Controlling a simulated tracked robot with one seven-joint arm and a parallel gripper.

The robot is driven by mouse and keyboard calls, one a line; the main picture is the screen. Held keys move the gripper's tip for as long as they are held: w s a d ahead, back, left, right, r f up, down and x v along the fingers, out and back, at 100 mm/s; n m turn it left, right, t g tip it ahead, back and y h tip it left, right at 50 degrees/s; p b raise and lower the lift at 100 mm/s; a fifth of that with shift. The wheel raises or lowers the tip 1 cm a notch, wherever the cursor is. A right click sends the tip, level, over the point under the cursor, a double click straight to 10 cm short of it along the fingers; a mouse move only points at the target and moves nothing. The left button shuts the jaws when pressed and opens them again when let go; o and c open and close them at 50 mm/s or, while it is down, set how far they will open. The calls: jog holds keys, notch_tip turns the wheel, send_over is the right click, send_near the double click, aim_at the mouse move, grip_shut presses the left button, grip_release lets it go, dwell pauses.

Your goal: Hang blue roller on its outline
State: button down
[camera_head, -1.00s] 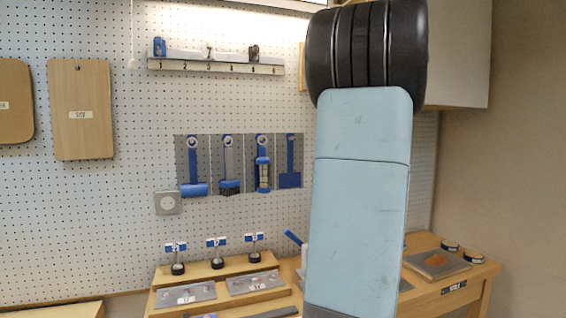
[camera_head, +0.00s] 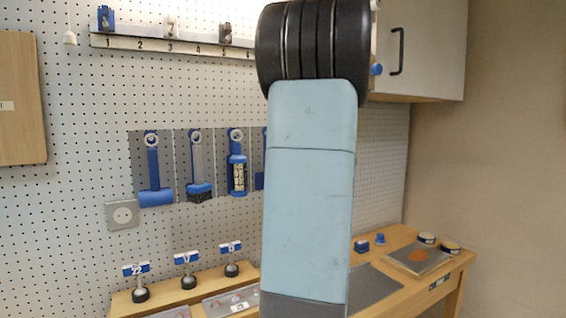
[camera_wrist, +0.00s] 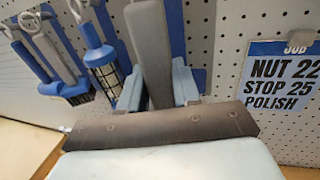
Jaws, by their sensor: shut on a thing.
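My gripper (camera_wrist: 160,90) shows in the wrist view, its light blue fingers closed around a long grey piece (camera_wrist: 150,45), seemingly a handle. The rest of the held thing is hidden, so I cannot confirm it is the blue roller. It stands before a blue outline (camera_wrist: 176,25) on the pegboard; I cannot tell whether they touch. In the head view only a sliver of the fourth outline panel (camera_head: 259,181) shows beside my arm, which hides my gripper. A blue T-shaped tool (camera_head: 156,197) with a ring on top hangs on the first panel.
A blue brush (camera_head: 199,190) and a caged blue lamp (camera_head: 237,176) hang left of my arm; the lamp (camera_wrist: 102,65) is close to my gripper in the wrist view. A job card (camera_wrist: 284,85) hangs at right. The bench (camera_head: 395,245) and wall cabinet (camera_head: 425,50) stand at right.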

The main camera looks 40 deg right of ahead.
jog(key=w+d+f, duration=0.1)
jog(key=w, duration=0.6)
jog(key=shift+w+d, duration=0.3)
jog(key=shift+w, duration=0.1)
dwell(0.7)
jog(key=shift+f, duration=0.15)
dwell(0.5)
jog(key=c, duration=0.7)
grip_release()
jog(key=s, duration=1.3)
jog(key=shift+s+d, duration=0.2)
jog(key=shift+s, duration=0.15)
